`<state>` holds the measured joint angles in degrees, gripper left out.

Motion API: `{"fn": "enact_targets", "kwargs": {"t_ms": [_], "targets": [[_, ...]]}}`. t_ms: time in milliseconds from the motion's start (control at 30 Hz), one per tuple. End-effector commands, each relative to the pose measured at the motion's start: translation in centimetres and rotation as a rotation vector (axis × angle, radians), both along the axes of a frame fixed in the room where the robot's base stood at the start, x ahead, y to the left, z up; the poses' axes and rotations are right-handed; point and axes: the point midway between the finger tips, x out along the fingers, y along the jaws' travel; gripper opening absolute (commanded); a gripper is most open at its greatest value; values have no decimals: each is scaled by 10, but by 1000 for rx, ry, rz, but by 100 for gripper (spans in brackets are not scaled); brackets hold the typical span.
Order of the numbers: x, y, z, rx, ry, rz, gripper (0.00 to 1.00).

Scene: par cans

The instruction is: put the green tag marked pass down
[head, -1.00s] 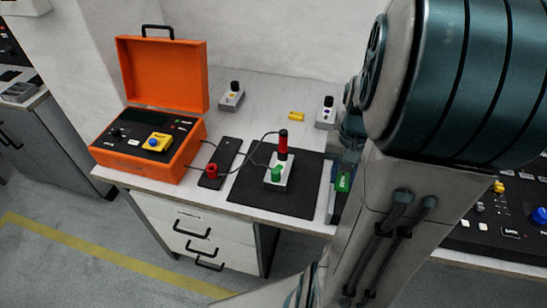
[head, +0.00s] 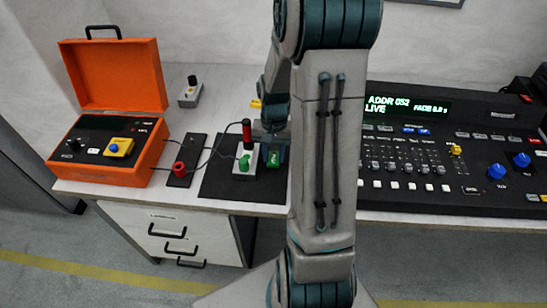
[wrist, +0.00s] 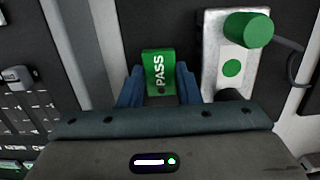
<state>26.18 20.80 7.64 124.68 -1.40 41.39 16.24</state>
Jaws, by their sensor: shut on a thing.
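The green tag marked PASS (wrist: 158,68) is upright between the blue fingers of my gripper (wrist: 159,88) in the wrist view. In the head view the tag (head: 274,158) shows small beside the white block (head: 240,167), at the right part of the black mat (head: 217,180). My gripper (head: 268,140) is shut on it, partly hidden by my arm. I cannot tell whether the tag touches anything below. The white block, with a green plug and a green dot, stands just right of the tag in the wrist view (wrist: 222,82).
An open orange case (head: 110,172) with a yellow unit (head: 118,148) stands at the left. A dark strip with a red plug (head: 179,168) lies between case and mat. Cables run to the block. A black lighting console (head: 450,180) fills the right. A grey switch box (head: 190,95) stands behind.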

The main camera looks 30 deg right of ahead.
Motion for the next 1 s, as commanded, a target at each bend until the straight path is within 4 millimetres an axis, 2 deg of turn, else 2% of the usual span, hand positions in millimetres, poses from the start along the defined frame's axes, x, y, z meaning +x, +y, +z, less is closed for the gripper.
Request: {"fn": "enact_targets", "kwargs": {"t_ms": [33, 167, 567, 600, 667, 1000], "targets": [[-1, 0, -9, 2, 5, 0, 8], [-1, 0, -20, 2, 2, 0, 8], [0, 0, -26, 0, 0, 1, 8], [0, 0, -25, 0, 0, 1, 38], [0, 0, -24, 0, 0, 1, 52], [0, 0, -21, 0, 0, 0, 52]]}}
